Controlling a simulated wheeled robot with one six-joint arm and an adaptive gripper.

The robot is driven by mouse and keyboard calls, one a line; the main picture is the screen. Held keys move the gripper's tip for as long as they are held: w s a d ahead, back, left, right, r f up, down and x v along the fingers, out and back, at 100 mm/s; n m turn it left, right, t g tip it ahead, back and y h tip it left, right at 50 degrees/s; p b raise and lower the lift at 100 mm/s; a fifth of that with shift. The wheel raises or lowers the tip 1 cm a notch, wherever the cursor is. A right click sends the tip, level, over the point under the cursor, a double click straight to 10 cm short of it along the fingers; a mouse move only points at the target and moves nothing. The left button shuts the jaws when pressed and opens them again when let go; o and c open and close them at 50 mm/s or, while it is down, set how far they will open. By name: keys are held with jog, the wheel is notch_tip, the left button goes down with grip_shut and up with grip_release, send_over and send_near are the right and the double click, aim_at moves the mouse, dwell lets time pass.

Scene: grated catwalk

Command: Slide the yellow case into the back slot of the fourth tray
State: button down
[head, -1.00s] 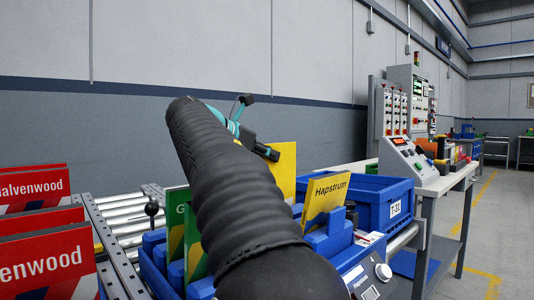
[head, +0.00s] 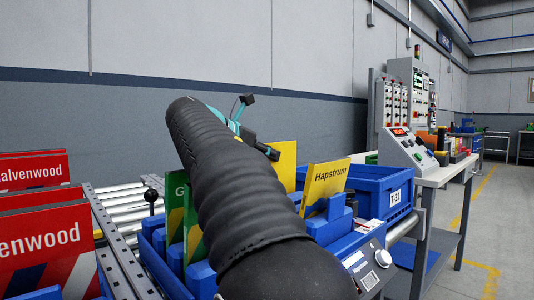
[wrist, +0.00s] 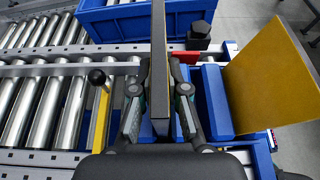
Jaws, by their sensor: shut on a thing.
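My gripper (wrist: 159,95) is shut on an upright yellow case (wrist: 159,55), seen nearly edge-on between the two fingers in the wrist view. In the head view part of this yellow case (head: 284,168) shows behind my arm, left of a second yellow case (head: 325,182) labelled Hapstrum. That second case stands tilted in a blue slotted tray and also shows at right in the wrist view (wrist: 268,75). Blue slot blocks (wrist: 213,100) stand just right of my gripper. My arm hides much of the tray, and I cannot tell whether the held case's lower edge is inside a slot.
Green cases (head: 194,225) stand left of my arm. Red Halvenwood cases (head: 45,245) are at far left. A blue bin labelled T-31 (head: 397,197) sits behind. A black-knobbed lever (wrist: 97,80) rises left of my gripper. Rollers (wrist: 52,95) lie beyond it.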

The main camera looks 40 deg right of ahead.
jog(key=shift+w+f+b, duration=0.1)
jog(key=shift+f+b, duration=0.2)
jog(key=shift+f, duration=0.65)
jog(key=c, duration=1.1)
grip_release()
jog(key=shift+o, duration=0.2)
jog(key=o, duration=0.4)
jog(key=shift+c, duration=0.2)
jog(key=shift+r, duration=0.1)
jog(key=shift+r+p, duration=4.15)
jog(key=shift+p, duration=0.3)
